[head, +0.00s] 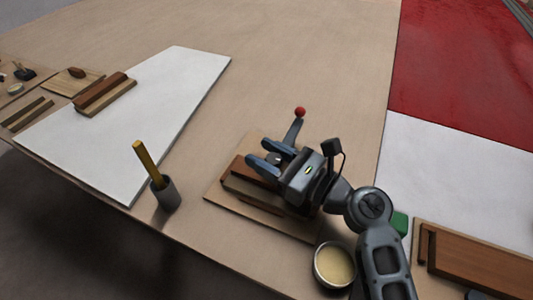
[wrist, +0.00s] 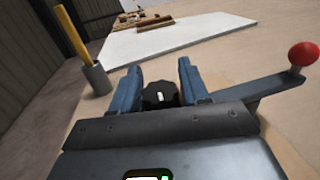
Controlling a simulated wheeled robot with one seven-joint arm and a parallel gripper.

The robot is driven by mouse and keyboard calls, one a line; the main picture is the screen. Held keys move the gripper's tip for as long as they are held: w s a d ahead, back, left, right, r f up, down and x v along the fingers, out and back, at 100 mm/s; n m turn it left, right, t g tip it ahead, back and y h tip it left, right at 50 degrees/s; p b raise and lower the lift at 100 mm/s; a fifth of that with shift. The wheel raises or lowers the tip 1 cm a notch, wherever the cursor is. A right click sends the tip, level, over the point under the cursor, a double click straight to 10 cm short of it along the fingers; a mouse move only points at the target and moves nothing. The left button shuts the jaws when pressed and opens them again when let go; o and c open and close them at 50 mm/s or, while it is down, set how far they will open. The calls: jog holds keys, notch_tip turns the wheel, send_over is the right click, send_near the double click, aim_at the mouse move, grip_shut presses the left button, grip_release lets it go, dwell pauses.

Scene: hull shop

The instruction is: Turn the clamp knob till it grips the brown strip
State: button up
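The black clamp knob (wrist: 160,95) with a short white mark sits between the two blue-grey fingers of my gripper (wrist: 158,80) in the wrist view. It fills the gap, and the fingers appear to touch it on both sides. In the head view my gripper (head: 264,153) is low over the clamp, with the knob (head: 274,158) partly showing between the fingers. The brown strip (head: 241,168) lies in the layered wooden work under my gripper, on a thin board (head: 219,195). My gripper hides much of it, so I cannot tell whether it is gripped.
A lever with a red ball (head: 300,112) rises beside my gripper. A dark cup (head: 166,196) with a yellow stick stands left, a bowl (head: 335,265) near the front edge. A white sheet (head: 160,100) carries a wooden block (head: 105,93).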

jog(key=c, duration=0.6)
jog(key=shift+c, duration=0.3)
jog(key=shift+t+p, duration=0.3)
jog(key=shift+p, duration=0.1)
jog(key=shift+r+m+t+h+p, duration=0.15)
jog(key=shift+m+t+h+p, duration=0.45)
jog(key=shift+m+p, duration=0.15)
jog(key=m+t+h+p, duration=0.2)
jog(key=p, duration=0.1)
jog(key=shift+w+d+r+t+h, duration=0.1)
jog(key=shift+w+d+t+h, duration=0.05)
jog(key=shift+t+h, duration=0.2)
jog(key=shift+w+d+f+m+t+h+p, duration=0.15)
jog(key=shift+m+t+h+p, duration=0.25)
jog(key=shift+m+t+h, duration=0.25)
jog(key=shift+s+d+f+m+t+h+p, duration=0.1)
jog(key=shift+m+t+h+p, duration=0.3)
jog(key=shift+m+h, duration=0.25)
jog(key=shift+w+m+t+h+p, duration=0.15)
jog(key=shift+m+t+h+p, duration=0.2)
jog(key=shift+h, duration=0.6)
